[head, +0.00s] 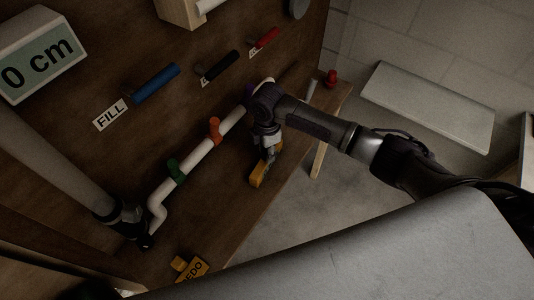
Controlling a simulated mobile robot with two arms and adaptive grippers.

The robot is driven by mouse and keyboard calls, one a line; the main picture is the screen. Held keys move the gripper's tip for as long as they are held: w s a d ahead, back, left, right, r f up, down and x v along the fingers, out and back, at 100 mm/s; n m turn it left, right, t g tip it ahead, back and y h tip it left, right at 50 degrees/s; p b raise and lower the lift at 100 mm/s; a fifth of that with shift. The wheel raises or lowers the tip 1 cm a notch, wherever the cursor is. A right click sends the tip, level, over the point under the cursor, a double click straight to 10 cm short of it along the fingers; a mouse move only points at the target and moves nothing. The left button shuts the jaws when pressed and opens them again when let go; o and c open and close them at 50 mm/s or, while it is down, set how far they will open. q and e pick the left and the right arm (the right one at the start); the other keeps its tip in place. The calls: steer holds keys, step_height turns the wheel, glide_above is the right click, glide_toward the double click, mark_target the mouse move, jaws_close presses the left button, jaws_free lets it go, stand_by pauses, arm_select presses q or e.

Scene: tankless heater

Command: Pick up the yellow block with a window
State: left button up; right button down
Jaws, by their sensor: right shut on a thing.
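A yellow block (258,174) is between the fingers of my right gripper (267,155), which is shut on it. The block is long and tilted, close over the wooden ledge near its front edge. Its upper part is hidden by the fingers, and I cannot make out a window in it. My right arm reaches in from the right, passing in front of the white pipe's far end.
A white pipe (198,157) with a green valve (176,172) and an orange valve (214,129) runs along the board. Blue (156,84), black (220,66) and red (264,40) handles stick out above. A yellow labelled piece (193,269) lies at the ledge's near end. A grey bench (428,105) stands at right.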

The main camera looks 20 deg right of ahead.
steer(key=r, duration=0.2)
steer(key=r+b, duration=0.1)
steer(key=r, duration=0.1)
steer(key=shift+s+d, duration=0.35)
steer(key=s+d+r+b, duration=0.1)
steer(key=s+d+r, duration=0.5)
steer(key=s, duration=0.2)
steer(key=shift+s+d+r+b, duration=0.2)
steer(key=shift+d+r+b, duration=0.05)
steer(key=shift+d+b, duration=0.1)
steer(key=shift+a, duration=0.1)
